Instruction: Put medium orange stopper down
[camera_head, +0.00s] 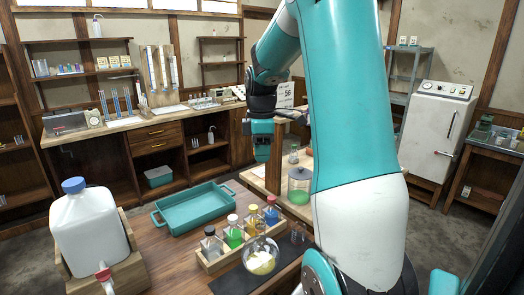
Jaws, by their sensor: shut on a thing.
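My gripper (262,152) hangs from my teal arm near the middle of the view, beyond the blue tray and left of a wooden post. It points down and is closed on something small. The medium orange stopper cannot be made out at this size; what shows between the fingers is too small and dark to tell. I see no loose orange stopper on the visible part of the tables. My arm hides much of the right side of the work area.
A teal tray (160,220) lies on the near wooden table. A rack (210,262) holds several capped bottles, beside a round flask (261,262) with yellowish contents. A white jug (88,235) stands at left. A jar with green contents (299,188) stands on the table behind.

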